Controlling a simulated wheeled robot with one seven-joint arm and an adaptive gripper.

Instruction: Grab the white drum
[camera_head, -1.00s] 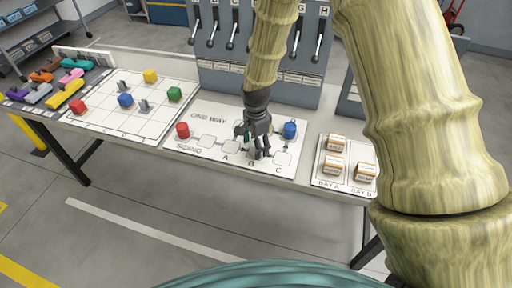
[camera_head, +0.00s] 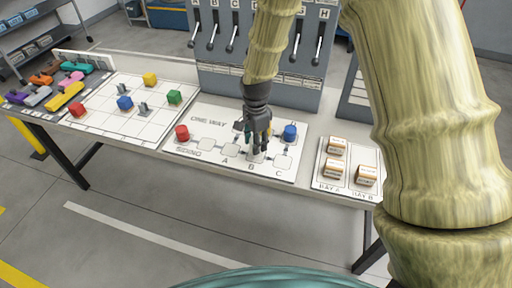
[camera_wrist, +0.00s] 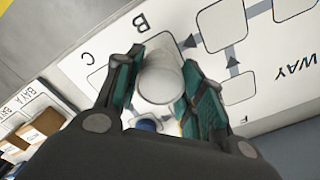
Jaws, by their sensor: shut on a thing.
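The white drum (camera_wrist: 161,78) sits between the two fingers of my gripper (camera_wrist: 160,82) in the wrist view, with a finger against each side. My gripper is shut on it. In the head view my gripper (camera_head: 257,146) is over the ONE WAY board (camera_head: 213,124), near the square marked B, and its fingers mostly hide the drum. I cannot tell whether the drum touches the board or is held just above it.
A red drum (camera_head: 182,133) stands at the board's left and a blue drum (camera_head: 289,132) close to the right of my gripper. Small boxes (camera_head: 335,146) stand on the bay board at right. A lever panel (camera_head: 262,60) rises behind. Coloured blocks (camera_head: 125,103) stand on a grid board at left.

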